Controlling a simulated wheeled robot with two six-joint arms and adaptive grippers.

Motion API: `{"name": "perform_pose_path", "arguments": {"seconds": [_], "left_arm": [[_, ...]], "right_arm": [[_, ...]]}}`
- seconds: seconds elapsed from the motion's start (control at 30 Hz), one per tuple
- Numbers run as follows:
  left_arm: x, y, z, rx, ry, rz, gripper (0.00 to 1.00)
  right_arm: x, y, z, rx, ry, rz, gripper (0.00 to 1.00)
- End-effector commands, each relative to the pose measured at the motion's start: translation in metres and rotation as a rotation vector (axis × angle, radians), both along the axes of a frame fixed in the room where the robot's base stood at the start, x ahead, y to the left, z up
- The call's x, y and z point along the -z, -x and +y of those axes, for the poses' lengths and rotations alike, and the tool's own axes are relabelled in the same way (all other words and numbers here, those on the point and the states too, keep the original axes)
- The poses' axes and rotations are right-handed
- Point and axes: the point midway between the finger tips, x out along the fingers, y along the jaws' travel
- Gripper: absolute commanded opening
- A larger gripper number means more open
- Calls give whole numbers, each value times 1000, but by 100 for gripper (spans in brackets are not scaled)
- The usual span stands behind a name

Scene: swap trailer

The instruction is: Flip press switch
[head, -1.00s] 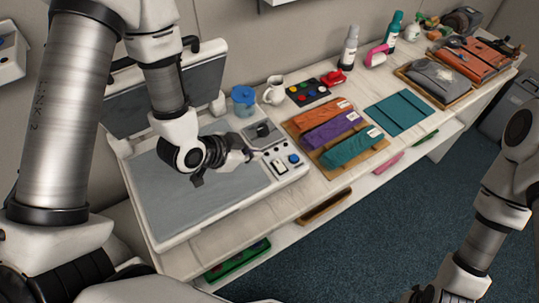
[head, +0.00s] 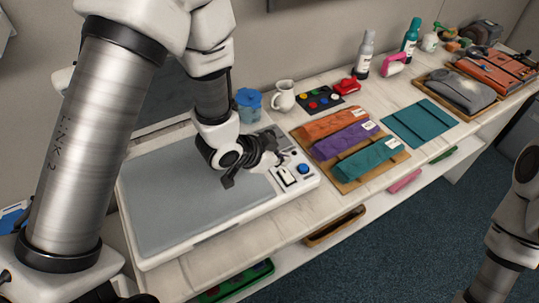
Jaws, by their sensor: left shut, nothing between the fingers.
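The press (head: 195,195) is a white machine with a grey flat plate on the near end of the table. Its control panel at the right end carries a white-and-black rocker switch (head: 286,176) and a blue round button (head: 304,169). My left gripper (head: 253,174) is shut and empty, over the plate's right edge, just left of the rocker switch. I cannot tell whether it touches the panel. My left arm hides part of the panel's back and the raised lid. My right arm shows at the right edge, but its gripper is out of view.
A blue cup (head: 249,103) and a white pitcher (head: 283,96) stand behind the panel. A board with folded orange, purple and teal cloths (head: 355,150) lies to the right, then a teal folded cloth (head: 419,123). Bottles (head: 364,56) stand along the wall.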

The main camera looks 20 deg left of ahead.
Motion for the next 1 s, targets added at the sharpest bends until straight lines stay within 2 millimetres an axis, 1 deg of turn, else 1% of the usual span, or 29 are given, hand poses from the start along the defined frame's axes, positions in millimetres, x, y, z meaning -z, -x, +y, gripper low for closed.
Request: {"name": "perform_pose_path", "arguments": {"seconds": [0.03, 0.13, 0.2, 0.3, 0.4, 0.63, 0.77, 1.0], "left_arm": [[6, -5, -4, 3, -1, 2, 0], [25, -6, -1, -2, 3, 5, 0], [35, -7, 0, -2, 2, 4, 0], [43, -8, 1, -1, 2, 1, 0], [46, -9, 1, -1, 1, 0, 0], [46, -9, 1, -1, 1, 0, 0], [48, -10, 3, -2, 45, 33, 0], [51, -9, 2, 0, 43, 35, 0]], "right_arm": [[-5, 0, 0, 0, 0, 0, 40], [-7, 0, 0, 0, 0, 0, 40], [-9, 0, 0, 0, 0, 1, 40], [-10, 0, 0, 0, 0, 1, 40], [-10, 0, 0, 0, 0, 0, 40], [-9, 0, 0, 0, 0, 1, 40], [-16, 0, 0, 0, 0, 1, 40], [-13, 0, 0, 0, 0, 1, 40]]}}
